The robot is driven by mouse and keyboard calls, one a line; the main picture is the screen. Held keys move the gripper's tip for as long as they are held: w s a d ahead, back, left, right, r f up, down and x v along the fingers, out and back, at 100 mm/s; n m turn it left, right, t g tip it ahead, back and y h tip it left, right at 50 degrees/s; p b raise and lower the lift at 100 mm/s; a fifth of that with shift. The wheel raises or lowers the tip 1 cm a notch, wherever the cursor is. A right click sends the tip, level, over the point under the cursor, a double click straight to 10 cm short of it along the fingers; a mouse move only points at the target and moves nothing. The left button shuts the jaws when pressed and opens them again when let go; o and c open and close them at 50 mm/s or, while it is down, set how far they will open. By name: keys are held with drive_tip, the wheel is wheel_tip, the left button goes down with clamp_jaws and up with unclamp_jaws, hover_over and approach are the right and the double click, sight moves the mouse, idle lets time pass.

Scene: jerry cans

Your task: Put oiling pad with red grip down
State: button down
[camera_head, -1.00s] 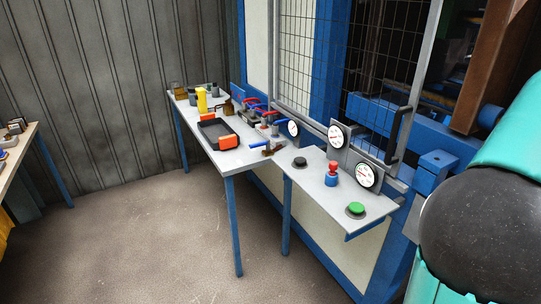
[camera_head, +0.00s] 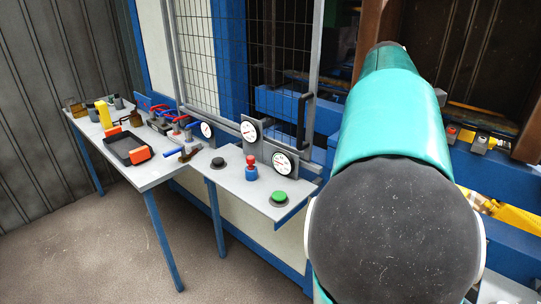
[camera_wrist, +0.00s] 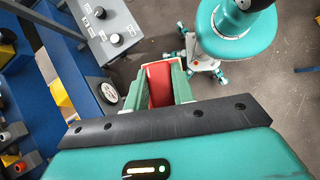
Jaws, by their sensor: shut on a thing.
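In the wrist view my gripper (camera_wrist: 157,76) is shut on the oiling pad's red grip (camera_wrist: 158,88), which shows as a red block between the two teal fingers. Grey floor shows beyond the fingers. In the head view my arm fills the middle right, and neither my gripper nor the pad shows there.
In the head view a grey table (camera_head: 160,172) at left bears a black tray with orange ends (camera_head: 129,150), a yellow bottle (camera_head: 104,115) and blue-handled tools. A shelf beside it has a green button (camera_head: 279,197) and gauges. A mesh fence (camera_head: 200,50) stands behind.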

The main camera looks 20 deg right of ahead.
drive_tip(key=w+a+f, duration=0.9)
drive_tip(key=f, duration=0.4)
drive_tip(key=w+a+f+m, duration=0.1)
drive_tip(key=w+a+f, duration=0.7)
drive_tip(key=f, duration=0.6)
drive_tip(key=w+a+f+y, duration=0.1)
drive_tip(key=w+a+f, duration=0.8)
drive_tip(key=w+f, duration=0.3)
wheel_tip(320, 180, down, 2)
drive_tip(key=shift+a+f+m, duration=0.15)
drive_tip(key=shift+a+m, duration=0.15)
